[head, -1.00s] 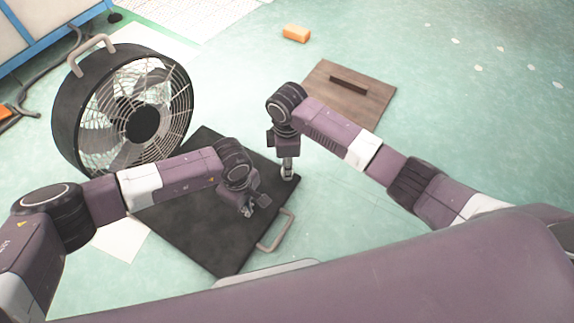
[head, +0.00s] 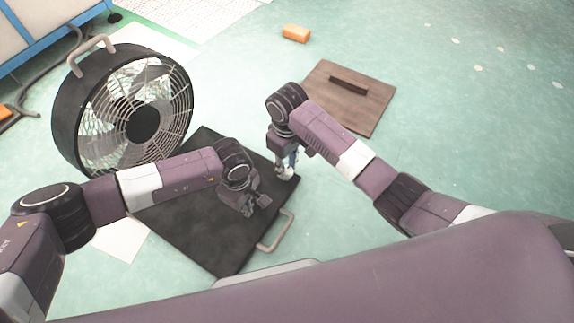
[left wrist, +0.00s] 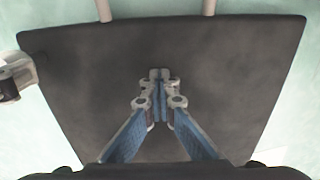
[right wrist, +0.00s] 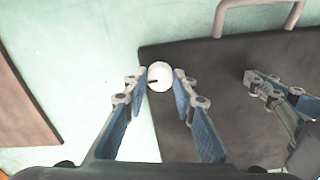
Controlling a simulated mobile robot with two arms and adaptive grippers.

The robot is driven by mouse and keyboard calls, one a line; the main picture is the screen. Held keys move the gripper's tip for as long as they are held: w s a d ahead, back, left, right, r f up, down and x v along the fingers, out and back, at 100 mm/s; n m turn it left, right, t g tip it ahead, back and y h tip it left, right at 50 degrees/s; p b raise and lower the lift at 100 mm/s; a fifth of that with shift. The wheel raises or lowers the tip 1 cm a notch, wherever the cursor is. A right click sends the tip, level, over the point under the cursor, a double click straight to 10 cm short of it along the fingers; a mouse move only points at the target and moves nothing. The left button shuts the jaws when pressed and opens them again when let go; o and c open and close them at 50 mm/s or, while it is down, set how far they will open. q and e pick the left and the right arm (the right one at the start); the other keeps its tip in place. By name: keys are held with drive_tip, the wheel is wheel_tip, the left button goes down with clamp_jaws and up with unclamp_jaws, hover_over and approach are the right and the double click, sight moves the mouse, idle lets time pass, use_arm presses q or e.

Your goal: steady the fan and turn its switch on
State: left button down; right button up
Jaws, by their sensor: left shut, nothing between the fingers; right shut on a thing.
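The round black fan (head: 62,115) with a wire grille stands upright at the left of the head view. A flat black base plate (head: 205,235) extends in front of it. A round white knob (right wrist: 160,76) with a dark mark, apparently the switch, sits at the plate's edge. My right gripper (head: 287,172) is shut on the knob, with its fingertips on either side of it in the right wrist view (right wrist: 160,80). My left gripper (head: 250,208) is shut and empty over the plate; its fingertips meet in the left wrist view (left wrist: 160,77). I cannot tell whether it touches the plate.
A grey handle (head: 284,233) juts from the plate's near right edge. A brown board (head: 372,118) with a dark bar lies beyond my right arm. An orange block (head: 296,33) lies at the back. The green floor at the right is clear.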

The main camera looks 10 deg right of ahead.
sight(287, 169)
use_arm(q)
drive_tip(key=shift+s+a+f, duration=0.2)
drive_tip(key=shift+f, duration=0.05)
use_arm(e)
drive_tip(key=shift+m, duration=0.5)
drive_tip(key=o, duration=1.2)
drive_tip(key=shift+c, duration=0.2)
wheel_tip(287, 169, up, 12)
use_arm(q)
drive_tip(key=shift+r, duration=0.1)
drive_tip(key=shift+w+d+r+p, duration=0.15)
drive_tip(key=shift+r+p, duration=1.85)
drive_tip(key=shift+r, duration=0.65)
use_arm(e)
drive_tip(key=shift+r, duration=2)
